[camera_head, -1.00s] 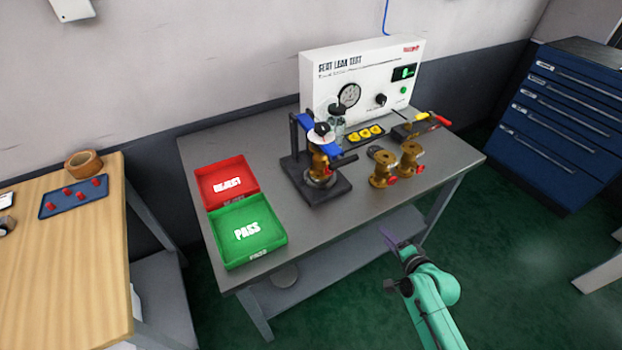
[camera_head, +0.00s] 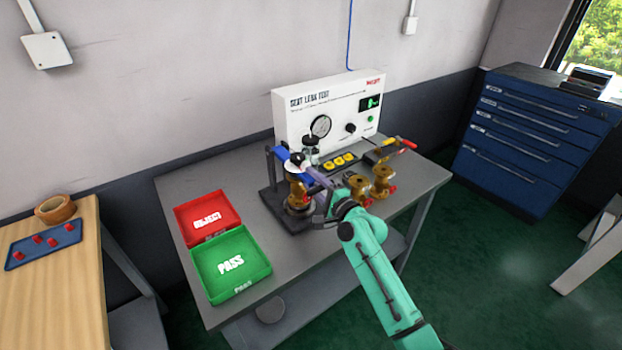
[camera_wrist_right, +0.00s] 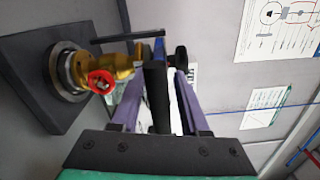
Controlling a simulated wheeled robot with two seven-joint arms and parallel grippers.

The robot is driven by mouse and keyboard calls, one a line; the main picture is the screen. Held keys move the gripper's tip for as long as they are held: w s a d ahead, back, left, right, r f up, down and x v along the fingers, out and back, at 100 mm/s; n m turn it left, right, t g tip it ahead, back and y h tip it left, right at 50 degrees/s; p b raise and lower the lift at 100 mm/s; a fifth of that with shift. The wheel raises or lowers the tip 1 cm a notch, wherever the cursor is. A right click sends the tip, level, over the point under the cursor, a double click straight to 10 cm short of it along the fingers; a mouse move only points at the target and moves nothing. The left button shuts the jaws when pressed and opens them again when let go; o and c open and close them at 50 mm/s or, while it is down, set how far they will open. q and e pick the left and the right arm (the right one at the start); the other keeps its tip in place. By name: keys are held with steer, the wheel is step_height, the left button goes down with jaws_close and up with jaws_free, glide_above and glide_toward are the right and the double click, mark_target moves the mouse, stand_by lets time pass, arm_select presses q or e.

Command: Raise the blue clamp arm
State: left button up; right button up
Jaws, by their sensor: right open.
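The blue clamp arm (camera_head: 281,153) is on the black test fixture (camera_head: 268,203), with a white-and-black piece at its front end. A brass valve (camera_head: 297,193) with a red handle sits below it in the fixture; the valve also shows at left in the wrist view (camera_wrist_right: 88,68). My right gripper (camera_head: 318,178) is at the fixture's right side, close to the clamp. In the wrist view its purple fingers (camera_wrist_right: 158,78) are apart, with a black bar between them. I cannot tell whether they touch it. My left gripper is out of view.
Two more brass valves (camera_head: 381,182) stand right of the fixture, close to my right arm. The white seat leak test box (camera_head: 292,122) stands behind. The red reject tray (camera_head: 190,211) and green pass tray (camera_head: 205,262) are at left. Bare bench lies between trays and fixture.

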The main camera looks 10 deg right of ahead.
steer(key=shift+w+a, duration=0.1)
steer(key=shift+w, duration=0.2)
steer(key=shift+s, duration=0.1)
jaws_close()
stand_by(1.1)
